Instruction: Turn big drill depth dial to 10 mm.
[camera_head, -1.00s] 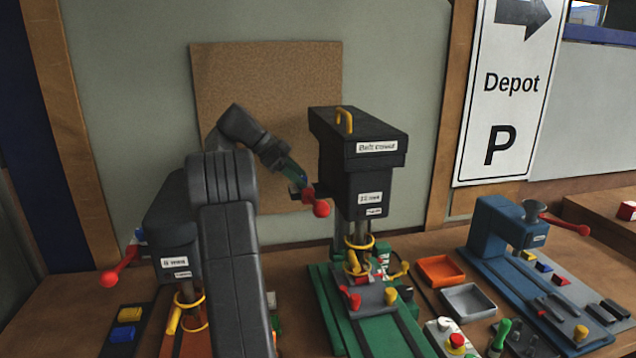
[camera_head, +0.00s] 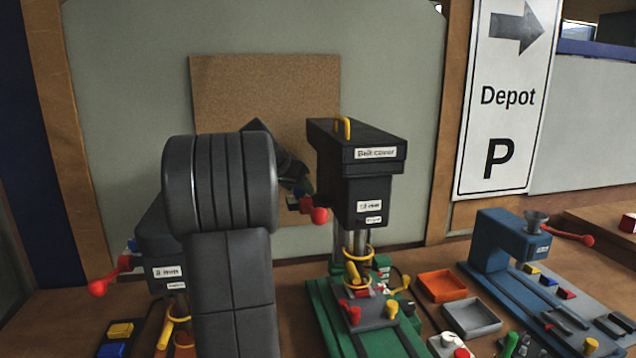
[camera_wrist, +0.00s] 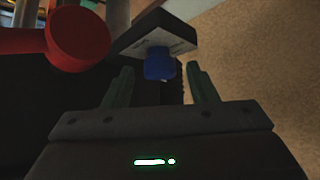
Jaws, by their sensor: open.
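The big drill (camera_head: 362,195) stands in the middle on a green base, with a black head, a belt cover and a 12 mm label. In the wrist view a blue knob (camera_wrist: 159,64), apparently its depth dial, sticks out below a dark block with a pale marked face. The markings are too blurred to read. My gripper (camera_wrist: 160,68) is open, its two green fingers on either side of the knob with a gap at each side. In the head view my arm mostly hides the gripper and the dial at the drill head's left side.
The drill's red ball handle (camera_head: 320,215) is close by and shows large at upper left in the wrist view (camera_wrist: 77,40). A smaller drill (camera_head: 165,270) stands left, partly behind my arm. Orange (camera_head: 441,284) and grey (camera_head: 471,318) trays and a blue press (camera_head: 505,240) are right.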

